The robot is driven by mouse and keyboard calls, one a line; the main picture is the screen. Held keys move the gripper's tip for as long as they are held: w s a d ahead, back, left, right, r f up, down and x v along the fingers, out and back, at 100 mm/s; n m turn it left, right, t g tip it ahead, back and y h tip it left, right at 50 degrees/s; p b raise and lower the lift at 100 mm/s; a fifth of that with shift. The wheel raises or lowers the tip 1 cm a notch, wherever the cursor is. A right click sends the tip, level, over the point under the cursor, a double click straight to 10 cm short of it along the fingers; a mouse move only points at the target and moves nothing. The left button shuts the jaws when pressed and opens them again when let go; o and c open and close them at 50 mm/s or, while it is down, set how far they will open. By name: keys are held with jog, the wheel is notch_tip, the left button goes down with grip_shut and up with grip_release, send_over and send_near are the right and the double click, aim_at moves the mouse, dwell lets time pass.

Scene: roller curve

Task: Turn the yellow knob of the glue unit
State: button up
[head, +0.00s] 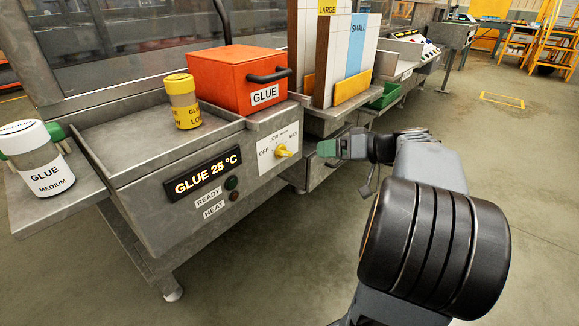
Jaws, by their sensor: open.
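The yellow knob (283,151) sits on a white dial plate (267,158) on the front of the glue unit (160,225). The plate reads OFF, LOW and MAX; the knob's exact setting is too small to tell. A display on the unit reads GLUE 25 °C, with READY and HEAT labels below it. My gripper (328,149) is open, with green fingertips, just right of the knob and apart from it in the picture. Nothing shows between its fingers.
An orange GLUE box (236,78) with a black handle stands on the unit. A yellow-lidded jar (183,101) stands on its top tray. A white-lidded GLUE MEDIUM jar (42,165) stands on the left shelf. Panels (345,55) stand behind. The floor at right is clear.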

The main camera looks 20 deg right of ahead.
aim_at(289, 153)
jog(key=b+x, duration=0.3)
jog(key=x, duration=1)
jog(key=shift+w+f, duration=0.15)
jog(key=shift+w, duration=0.15)
jog(key=c, duration=0.9)
